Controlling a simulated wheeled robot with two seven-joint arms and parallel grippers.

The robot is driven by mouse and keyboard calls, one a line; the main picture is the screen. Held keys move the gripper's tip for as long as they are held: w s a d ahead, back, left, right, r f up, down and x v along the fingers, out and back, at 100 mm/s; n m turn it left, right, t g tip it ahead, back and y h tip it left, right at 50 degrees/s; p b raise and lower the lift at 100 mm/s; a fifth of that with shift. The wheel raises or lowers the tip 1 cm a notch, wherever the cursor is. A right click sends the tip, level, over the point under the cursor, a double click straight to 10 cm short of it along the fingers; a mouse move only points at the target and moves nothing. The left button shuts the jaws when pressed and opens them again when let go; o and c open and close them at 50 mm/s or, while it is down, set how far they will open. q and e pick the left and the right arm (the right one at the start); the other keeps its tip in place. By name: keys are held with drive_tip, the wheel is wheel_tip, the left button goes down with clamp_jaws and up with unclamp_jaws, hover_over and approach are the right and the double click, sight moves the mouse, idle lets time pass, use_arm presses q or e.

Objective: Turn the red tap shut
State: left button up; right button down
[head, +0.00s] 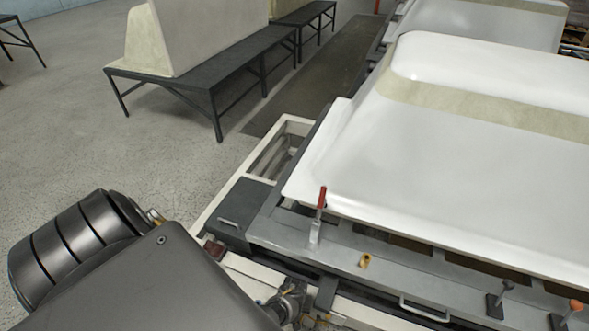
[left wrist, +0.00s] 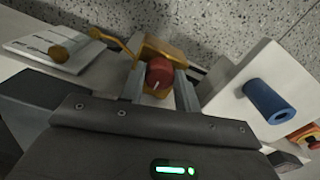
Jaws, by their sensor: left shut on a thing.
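The red tap (left wrist: 160,73) shows in the left wrist view as a round red knob with a pale line on its face. Yellow-brown metal parts lie around and behind it. My left gripper (left wrist: 160,88) is shut on the red tap, with one grey finger on each side of it. In the head view my left arm fills the lower left and hides the tap and the fingers. My right gripper is in neither view.
In the left wrist view a blue cylinder (left wrist: 268,101) stands out at the right and a yellow lever (left wrist: 114,43) is at upper left. In the head view a white tub shell (head: 450,150) lies on a grey frame with a red-handled clamp (head: 320,205). Open floor (head: 70,120) is at the left.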

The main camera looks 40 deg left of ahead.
use_arm(q)
drive_tip(key=shift+d, duration=0.1)
drive_tip(key=o, duration=1)
wheel_tip(320, 180, up, 11)
drive_tip(key=p, duration=0.4)
drive_tip(key=shift+f, duration=0.1)
